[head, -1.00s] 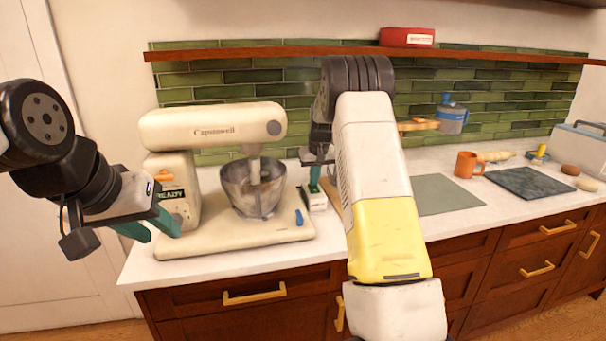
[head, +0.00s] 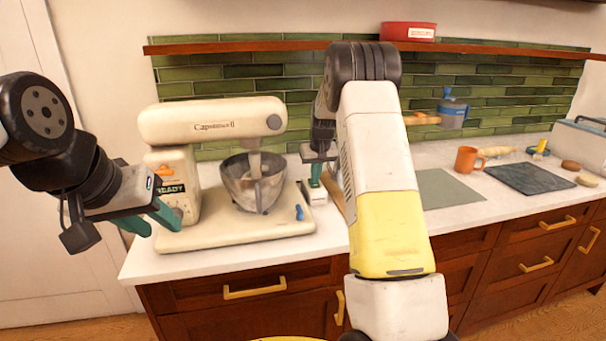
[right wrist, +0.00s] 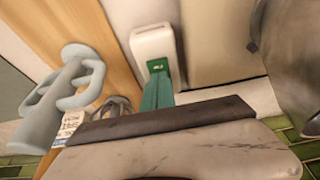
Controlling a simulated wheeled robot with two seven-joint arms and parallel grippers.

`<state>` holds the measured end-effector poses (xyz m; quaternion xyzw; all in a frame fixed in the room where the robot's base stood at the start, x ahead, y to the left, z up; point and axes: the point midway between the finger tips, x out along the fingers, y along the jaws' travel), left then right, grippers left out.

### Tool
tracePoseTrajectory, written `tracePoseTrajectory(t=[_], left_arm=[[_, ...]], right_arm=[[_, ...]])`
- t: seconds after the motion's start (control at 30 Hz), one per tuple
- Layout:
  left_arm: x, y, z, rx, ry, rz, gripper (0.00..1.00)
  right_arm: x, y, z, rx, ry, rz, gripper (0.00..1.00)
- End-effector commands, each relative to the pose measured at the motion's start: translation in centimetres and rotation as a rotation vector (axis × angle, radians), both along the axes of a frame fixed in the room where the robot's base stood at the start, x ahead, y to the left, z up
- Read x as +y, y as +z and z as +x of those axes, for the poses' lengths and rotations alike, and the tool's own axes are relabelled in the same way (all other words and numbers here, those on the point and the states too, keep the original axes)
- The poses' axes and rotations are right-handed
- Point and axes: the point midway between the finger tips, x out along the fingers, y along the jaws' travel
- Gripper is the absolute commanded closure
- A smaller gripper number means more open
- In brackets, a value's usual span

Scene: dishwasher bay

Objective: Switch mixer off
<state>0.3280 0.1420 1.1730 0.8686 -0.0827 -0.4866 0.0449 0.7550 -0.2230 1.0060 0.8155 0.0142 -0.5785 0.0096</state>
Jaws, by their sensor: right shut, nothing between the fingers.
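The cream stand mixer (head: 212,120) stands on the counter at left centre, with a steel bowl (head: 254,182) under its head. Its column carries a dark display reading READY (head: 171,189) and an orange control (head: 163,172). A blue knob (head: 299,212) sits on the base's right end. My left gripper (head: 164,226) is open and empty in front of the column's lower left. My right gripper (head: 315,176) is shut and empty, pointing down right of the mixer. Its green fingers (right wrist: 157,80) are over or against a small white box (right wrist: 153,42); contact is unclear.
A wooden board (right wrist: 45,25) and a grey-white handled object (right wrist: 75,80) lie beside the white box. An orange mug (head: 467,160), a grey mat (head: 447,190) and a dark slab (head: 529,178) are further right. A shelf (head: 280,46) runs above.

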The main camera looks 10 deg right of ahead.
Motion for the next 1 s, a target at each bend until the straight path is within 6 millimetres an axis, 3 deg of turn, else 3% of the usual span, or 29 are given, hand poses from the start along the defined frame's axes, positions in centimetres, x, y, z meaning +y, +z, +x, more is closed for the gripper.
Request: tracePoseTrajectory(t=[0.3,0.47,0.8,1.0], left_arm=[[0.0,0.0,0.0,0.0,0.0,0.0,0.64],[0.0,0.0,0.0,0.0,0.0,0.0,0.64],[0.0,0.0,0.0,0.0,0.0,0.0,0.64],[0.0,0.0,0.0,0.0,0.0,0.0,0.64]], right_arm=[[0.0,0.1,-0.1,-0.001,0.0,-0.001,1.0],[-0.1,1.4,-0.4,-0.002,0.0,0.0,1.0],[-0.3,8.6,-2.8,-0.004,0.0,-0.001,1.0],[-0.4,11.9,-4.0,-0.002,-0.001,-0.001,1.0]])
